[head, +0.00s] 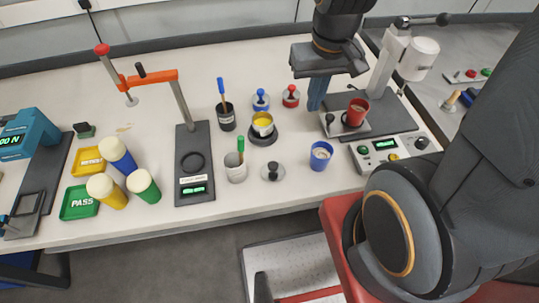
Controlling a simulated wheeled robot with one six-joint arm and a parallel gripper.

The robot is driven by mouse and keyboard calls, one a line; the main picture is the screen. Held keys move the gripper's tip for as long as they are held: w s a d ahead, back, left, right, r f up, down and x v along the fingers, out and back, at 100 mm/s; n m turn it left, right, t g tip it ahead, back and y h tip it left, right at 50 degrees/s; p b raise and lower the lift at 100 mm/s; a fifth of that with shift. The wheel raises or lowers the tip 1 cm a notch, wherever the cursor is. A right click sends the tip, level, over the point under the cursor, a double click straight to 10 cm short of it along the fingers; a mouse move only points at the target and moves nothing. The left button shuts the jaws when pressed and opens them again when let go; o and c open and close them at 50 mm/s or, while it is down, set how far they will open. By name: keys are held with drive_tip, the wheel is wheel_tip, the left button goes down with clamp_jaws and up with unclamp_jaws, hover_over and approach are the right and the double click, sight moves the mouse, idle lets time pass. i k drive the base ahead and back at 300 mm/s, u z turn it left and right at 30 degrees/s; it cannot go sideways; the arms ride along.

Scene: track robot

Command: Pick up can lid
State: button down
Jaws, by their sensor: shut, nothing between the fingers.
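My gripper (314,106) points down over the back right of the bench, left of the red cup; its fingers are together and hold nothing. I cannot tell which is the can lid. A yellow can (262,127) stands on a dark round base, a blue can (321,156) stands at the front right, and a red can (356,114) stands on the right-hand machine's plate.
A press with an orange arm (150,78) stands left of the cans. Pen cups (227,121) stand between. Green (80,205) and yellow trays and several capped bottles (144,187) are at left. A machine with a control panel (392,148) is at right.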

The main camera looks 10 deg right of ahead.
sight(273, 172)
drive_tip(key=k, duration=1)
drive_tip(key=z, duration=1.2)
drive_tip(key=i, duration=0.95)
drive_tip(key=u, duration=1.35)
